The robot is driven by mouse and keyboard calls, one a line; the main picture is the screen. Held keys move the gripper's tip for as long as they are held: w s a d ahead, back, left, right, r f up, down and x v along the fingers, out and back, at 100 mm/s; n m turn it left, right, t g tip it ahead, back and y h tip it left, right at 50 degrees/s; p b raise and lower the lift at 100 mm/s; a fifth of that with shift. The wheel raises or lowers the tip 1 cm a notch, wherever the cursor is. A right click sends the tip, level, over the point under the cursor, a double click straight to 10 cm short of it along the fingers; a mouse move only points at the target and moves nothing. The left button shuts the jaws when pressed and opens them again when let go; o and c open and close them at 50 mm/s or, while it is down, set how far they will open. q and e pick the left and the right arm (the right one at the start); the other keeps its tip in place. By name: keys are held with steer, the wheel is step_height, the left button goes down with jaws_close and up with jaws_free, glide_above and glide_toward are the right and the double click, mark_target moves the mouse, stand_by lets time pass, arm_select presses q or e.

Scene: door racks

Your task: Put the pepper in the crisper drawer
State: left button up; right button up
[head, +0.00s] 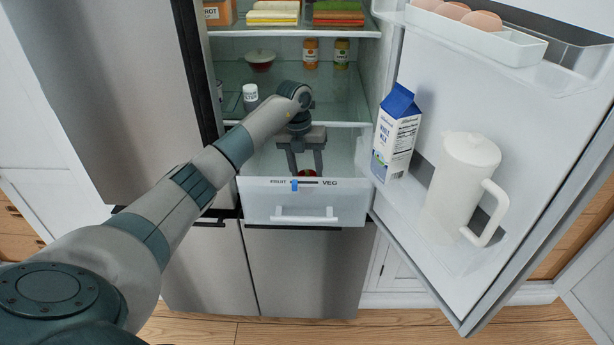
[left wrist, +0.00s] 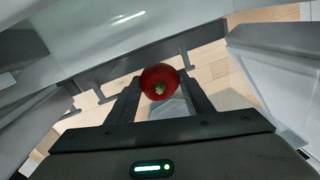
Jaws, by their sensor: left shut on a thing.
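My left gripper (head: 305,165) reaches down over the open crisper drawer (head: 305,205), behind its front panel. It is shut on a red pepper (left wrist: 159,82), which shows between the fingers in the left wrist view with its green stem facing the camera. The drawer is pulled out, with a handle, a FRUIT/VEG label and a blue slider. Whether the pepper touches the drawer floor is hidden. My right gripper is not in view.
The fridge door stands open at the right, holding a milk carton (head: 396,135), a white pitcher (head: 459,185) and an egg tray (head: 480,30).

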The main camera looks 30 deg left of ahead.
arm_select(q)
steer(key=shift+f, duration=0.9)
steer(key=o, duration=1)
steer(key=shift+o, duration=0.2)
steer(key=shift+r, duration=0.15)
